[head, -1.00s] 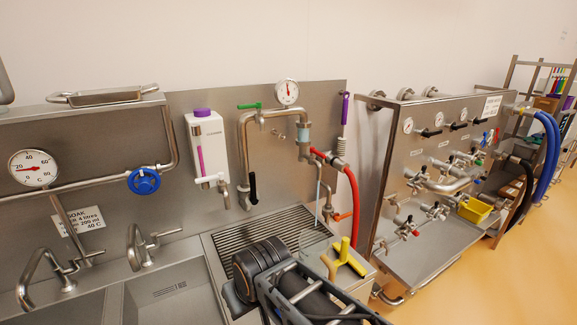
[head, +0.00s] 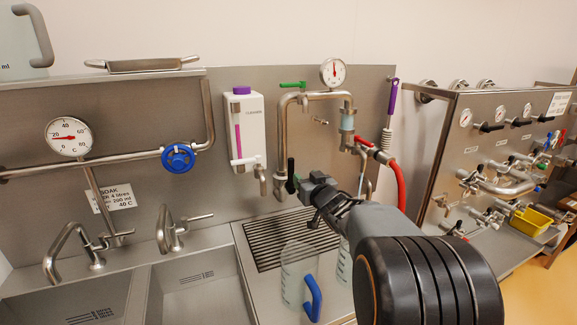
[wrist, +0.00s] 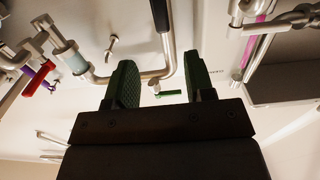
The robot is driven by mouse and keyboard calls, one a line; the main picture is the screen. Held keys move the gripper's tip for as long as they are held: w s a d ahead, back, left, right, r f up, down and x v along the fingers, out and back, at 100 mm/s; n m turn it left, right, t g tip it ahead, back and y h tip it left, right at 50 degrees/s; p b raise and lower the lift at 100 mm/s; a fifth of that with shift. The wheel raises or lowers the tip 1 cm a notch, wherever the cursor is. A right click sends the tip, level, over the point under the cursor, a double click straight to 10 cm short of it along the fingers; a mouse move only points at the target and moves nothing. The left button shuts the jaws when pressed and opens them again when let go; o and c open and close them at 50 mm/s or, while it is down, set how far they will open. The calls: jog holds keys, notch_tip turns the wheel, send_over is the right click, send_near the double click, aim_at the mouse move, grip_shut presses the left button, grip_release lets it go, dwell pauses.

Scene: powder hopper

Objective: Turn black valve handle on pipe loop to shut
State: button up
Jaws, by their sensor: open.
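The black valve handle (head: 291,169) points roughly up and down on the left leg of the steel pipe loop (head: 318,96). My gripper (head: 296,184) is beside the handle's lower part in the head view, and the arm hides part of the area behind it. In the wrist view the black handle (wrist: 160,14) is at the top edge, cut off by the frame. It lies beyond the gap between the two green fingers of my gripper (wrist: 160,70). The fingers are apart with nothing between them. I cannot tell whether either finger touches the handle.
A white dispenser (head: 244,130) hangs left of the loop. A green lever (head: 292,85) and gauge (head: 333,71) are above. A clear jug with a blue handle (head: 313,297) stands on the drain area below my arm. A red hose (head: 399,185) hangs right.

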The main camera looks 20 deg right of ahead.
aim_at(292, 164)
jog(key=w+p, duration=0.3)
jog(key=w, duration=1)
jog(key=shift+w, duration=0.3)
jog(key=shift+c, duration=0.5)
grip_shut()
